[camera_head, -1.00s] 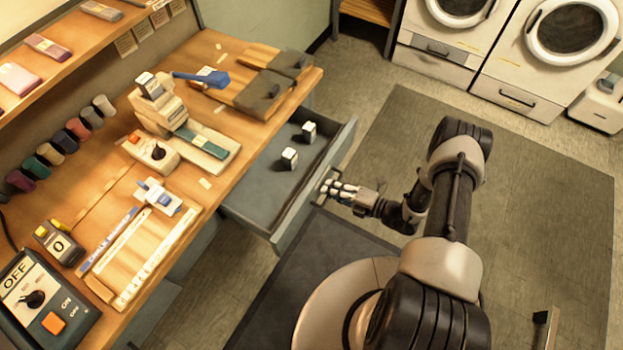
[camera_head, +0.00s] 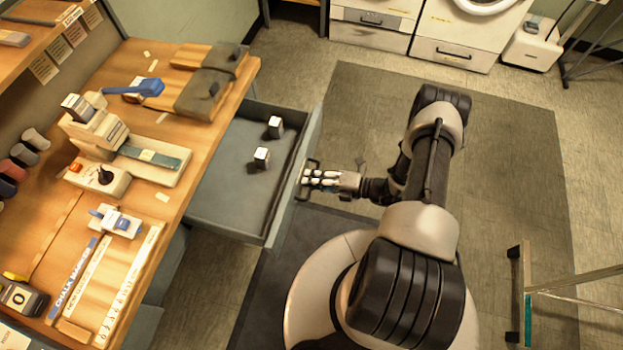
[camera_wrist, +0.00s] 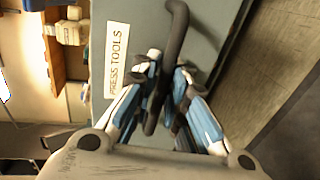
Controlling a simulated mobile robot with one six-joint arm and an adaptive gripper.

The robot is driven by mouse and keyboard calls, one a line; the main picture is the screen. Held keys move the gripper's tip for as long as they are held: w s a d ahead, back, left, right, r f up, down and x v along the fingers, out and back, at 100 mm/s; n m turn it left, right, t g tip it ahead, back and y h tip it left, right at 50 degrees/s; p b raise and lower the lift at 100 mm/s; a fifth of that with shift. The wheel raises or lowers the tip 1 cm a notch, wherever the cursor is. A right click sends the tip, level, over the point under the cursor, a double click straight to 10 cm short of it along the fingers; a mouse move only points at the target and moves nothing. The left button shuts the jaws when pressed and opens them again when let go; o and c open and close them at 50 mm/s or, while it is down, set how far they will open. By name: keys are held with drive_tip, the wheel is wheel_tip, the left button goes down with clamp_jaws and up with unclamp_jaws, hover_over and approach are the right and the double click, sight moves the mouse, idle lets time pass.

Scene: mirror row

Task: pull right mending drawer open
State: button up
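The grey drawer (camera_head: 228,178) stands pulled out from under the wooden bench, open at the top. Two small white-topped blocks, one nearer (camera_head: 261,158) and one farther (camera_head: 274,127), lie in it. My gripper (camera_head: 308,179) is at the dark handle on the drawer's front. In the wrist view, the drawer front (camera_wrist: 205,28) carries a label reading "PRESS TOOLS" (camera_wrist: 117,60). The dark curved handle (camera_wrist: 177,35) passes between the blue-and-white fingers of my gripper (camera_wrist: 168,75), which look closed around it. The fingers hide part of the handle.
The bench (camera_head: 150,215) holds a sewing machine-like device (camera_head: 97,128), rulers and dark-topped boards (camera_head: 205,92). White washers (camera_head: 450,40) stand at the back. A rack with a pale rail (camera_head: 575,280) is at the lower right.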

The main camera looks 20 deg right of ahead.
drive_tip(key=o, duration=0.4)
drive_tip(key=shift+c, duration=0.2)
drive_tip(key=shift+s, duration=0.1)
drive_tip(key=v, duration=1.2)
drive_tip(key=shift+f, duration=0.1)
drive_tip(key=w+a+r+n+g+h, duration=0.1)
drive_tip(key=a+r+n+g, duration=0.15)
drive_tip(key=r+n, duration=0.5)
drive_tip(key=a+r+n+g+h, duration=0.15)
drive_tip(key=r+n+g, duration=0.25)
drive_tip(key=r+n, duration=0.4)
drive_tip(key=w+a+r+n+g+h, duration=0.1)
drive_tip(key=a+r+n+g, duration=0.2)
drive_tip(key=r+n, duration=0.5)
drive_tip(key=s+a+r+n+t+h, duration=0.2)
drive_tip(key=s+r+n, duration=0.4)
drive_tip(key=r+n, duration=0.3)
drive_tip(key=s+a+r+n+t+h, duration=0.2)
drive_tip(key=s+a+r+n+h, duration=0.2)
drive_tip(key=r+n, duration=0.6)
drive_tip(key=s+n+h, duration=0.1)
drive_tip(key=s+h, duration=0.1)
drive_tip(key=s, duration=0.1)
drive_tip(key=shift+t+h, duration=0.35)
